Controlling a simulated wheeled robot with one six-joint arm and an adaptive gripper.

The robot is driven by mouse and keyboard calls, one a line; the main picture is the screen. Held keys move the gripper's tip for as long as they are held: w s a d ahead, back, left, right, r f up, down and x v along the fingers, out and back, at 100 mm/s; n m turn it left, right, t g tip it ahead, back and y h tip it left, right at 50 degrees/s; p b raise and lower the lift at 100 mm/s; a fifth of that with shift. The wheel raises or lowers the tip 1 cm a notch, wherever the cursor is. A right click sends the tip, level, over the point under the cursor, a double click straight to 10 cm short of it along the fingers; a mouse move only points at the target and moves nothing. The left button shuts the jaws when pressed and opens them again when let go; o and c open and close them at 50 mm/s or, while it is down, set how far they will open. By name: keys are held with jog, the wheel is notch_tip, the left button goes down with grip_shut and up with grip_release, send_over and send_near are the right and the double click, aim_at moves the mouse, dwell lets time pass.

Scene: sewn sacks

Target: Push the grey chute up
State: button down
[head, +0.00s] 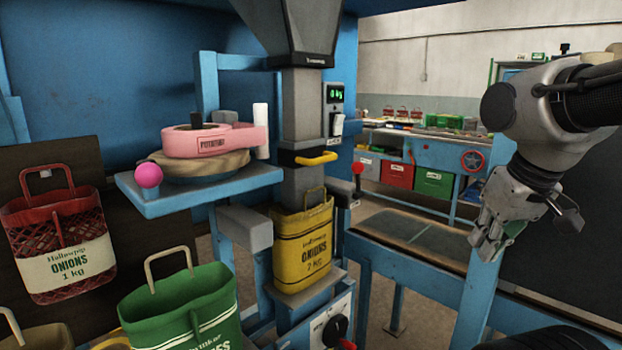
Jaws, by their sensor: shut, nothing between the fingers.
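The grey chute (300,184) hangs upright below the grey hopper (304,40) in the middle of the head view. A yellow handle (317,158) sticks out from its front. The chute's lower end meets the mouth of a yellow onion sack (304,250); how far it reaches inside is hidden. My gripper (487,246) is at the right, pointing down, well apart from the chute and handle. Its fingers are shut and empty.
A blue shelf (170,203) with a pink tape roll and a pink knob stands left of the chute. Green (190,305) and red (58,240) sacks are at the left. A blue rail runs below my gripper.

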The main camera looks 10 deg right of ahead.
jog(key=c, duration=2.2)
grip_release()
jog(key=o, duration=0.4)
jog(key=shift+d, duration=0.1)
jog(key=shift+c, duration=0.2)
jog(key=o, duration=0.4)
jog(key=shift+w+d+f+m+g, duration=0.25)
jog(key=shift+d+f+m+g, duration=0.35)
jog(key=shift+f, duration=0.3)
jog(key=m+t+y, duration=0.5)
jog(key=m+y, duration=0.1)
jog(key=y, duration=0.8)
send_near(327, 159)
jog(key=r+x, duration=0.1)
jog(key=x, duration=0.7)
jog(key=f+x, duration=0.1)
jog(key=x, duration=0.2)
jog(key=shift+d, duration=0.15)
